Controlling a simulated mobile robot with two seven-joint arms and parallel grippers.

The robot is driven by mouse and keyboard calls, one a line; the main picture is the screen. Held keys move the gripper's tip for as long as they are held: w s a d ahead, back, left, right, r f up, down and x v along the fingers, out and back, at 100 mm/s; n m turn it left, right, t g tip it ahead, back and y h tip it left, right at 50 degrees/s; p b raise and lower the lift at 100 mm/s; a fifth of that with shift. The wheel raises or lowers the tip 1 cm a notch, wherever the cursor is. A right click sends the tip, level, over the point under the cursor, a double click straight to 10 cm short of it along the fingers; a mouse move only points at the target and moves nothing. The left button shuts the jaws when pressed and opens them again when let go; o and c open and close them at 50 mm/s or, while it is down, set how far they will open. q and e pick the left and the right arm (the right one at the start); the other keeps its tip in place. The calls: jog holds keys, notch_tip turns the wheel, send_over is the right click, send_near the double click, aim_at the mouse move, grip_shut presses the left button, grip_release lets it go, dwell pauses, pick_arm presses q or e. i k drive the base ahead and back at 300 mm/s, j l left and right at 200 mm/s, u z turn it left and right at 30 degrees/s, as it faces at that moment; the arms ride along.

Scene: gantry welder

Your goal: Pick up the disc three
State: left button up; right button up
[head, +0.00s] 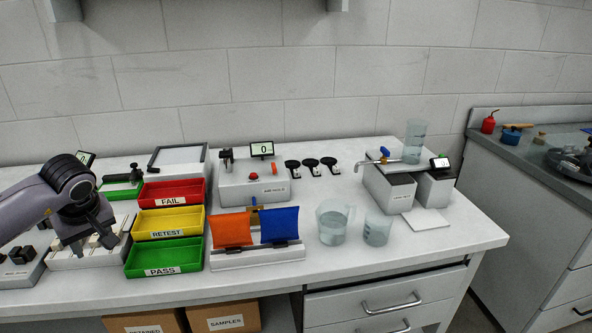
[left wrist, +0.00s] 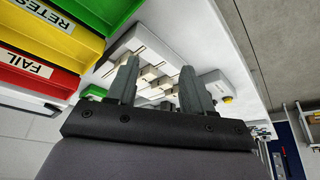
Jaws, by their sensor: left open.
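My left gripper (head: 100,238) is open over a white rack (head: 75,262) at the left of the bench. In the left wrist view its two fingers (left wrist: 160,68) stand apart, with the rack (left wrist: 142,38) and its several cream blocks (left wrist: 150,74) beyond them. I see nothing held between the fingers. Three small black round pieces with tags, a left one (head: 292,166), a middle one (head: 311,164) and a right one (head: 330,163), lie behind the bench's middle. I cannot read which piece, if any, is disc three. My right gripper is not in view.
Red FAIL (head: 205,190), yellow RETEST (head: 156,237) and green PASS (head: 200,262) trays stand right of my left gripper. The air-hold box (head: 270,189), an orange and blue flap stand (head: 260,258) and beakers (head: 332,235) stand farther right. The bench's front right is clear.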

aim_at(291, 165)
jog(key=i+l+z, duration=0.2)
jog(key=z, duration=0.2)
jog(key=i+z, duration=0.4)
jog(key=i+j+z, duration=0.35)
jog(key=k+j, duration=0.25)
jog(key=j+z, duration=0.05)
jog(key=j, duration=0.05)
